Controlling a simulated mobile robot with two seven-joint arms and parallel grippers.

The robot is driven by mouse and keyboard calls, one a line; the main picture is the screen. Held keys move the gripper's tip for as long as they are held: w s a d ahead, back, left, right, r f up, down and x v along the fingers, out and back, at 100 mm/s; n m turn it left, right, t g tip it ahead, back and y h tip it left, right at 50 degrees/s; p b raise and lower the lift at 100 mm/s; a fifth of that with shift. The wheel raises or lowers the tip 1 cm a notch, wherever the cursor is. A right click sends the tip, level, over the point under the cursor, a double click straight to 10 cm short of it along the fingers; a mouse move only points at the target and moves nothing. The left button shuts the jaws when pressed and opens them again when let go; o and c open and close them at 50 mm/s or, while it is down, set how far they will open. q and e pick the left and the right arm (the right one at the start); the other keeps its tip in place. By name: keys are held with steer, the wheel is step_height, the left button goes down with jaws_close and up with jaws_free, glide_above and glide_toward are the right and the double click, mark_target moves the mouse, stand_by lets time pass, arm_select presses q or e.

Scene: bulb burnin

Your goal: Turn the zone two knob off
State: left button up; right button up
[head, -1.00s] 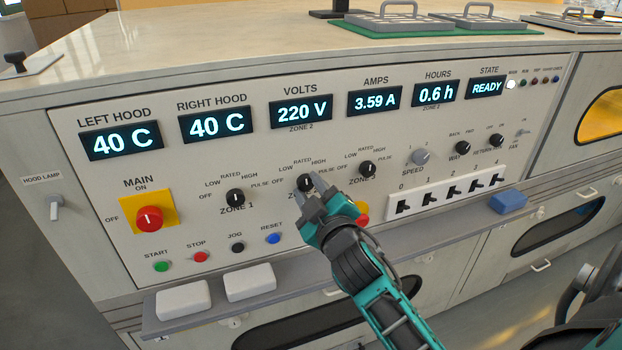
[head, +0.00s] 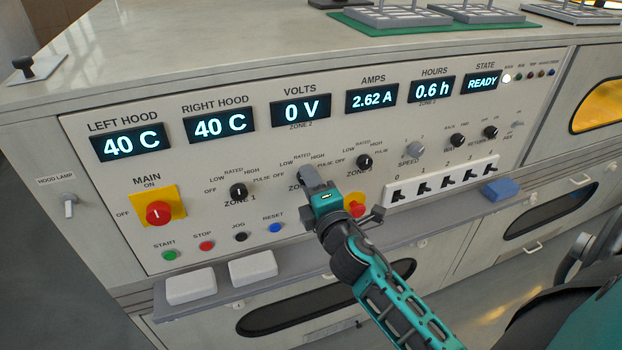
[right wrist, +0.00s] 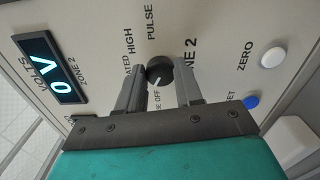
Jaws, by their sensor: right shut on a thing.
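The zone two knob (right wrist: 160,69) is black and round, and it sits between the fingertips of my right gripper in the right wrist view. Its white mark faces the OFF label. In the head view my right gripper (head: 309,181) hides most of this knob and part of its ZONE 2 label. The right gripper is shut on the knob, with its wrist turned. The VOLTS display (head: 301,111) above reads 0 V, with ZONE 2 written under it. My left gripper is not in view.
The zone one knob (head: 238,191) is to the left and the zone three knob (head: 364,162) to the right. A red knob (head: 354,204) on yellow is close beside my gripper. The red MAIN switch (head: 158,213) is at the left. A shelf (head: 215,296) runs below the panel.

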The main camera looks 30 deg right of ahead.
steer(key=n, duration=0.3)
steer(key=shift+r+n+p, duration=0.2)
steer(key=shift+n+p, duration=0.1)
steer(key=shift+p, duration=0.1)
stand_by(0.4)
steer(key=o, duration=1)
steer(key=shift+f, duration=0.1)
steer(key=shift+o, duration=0.2)
steer(key=b+v, duration=0.3)
steer(key=v, duration=1)
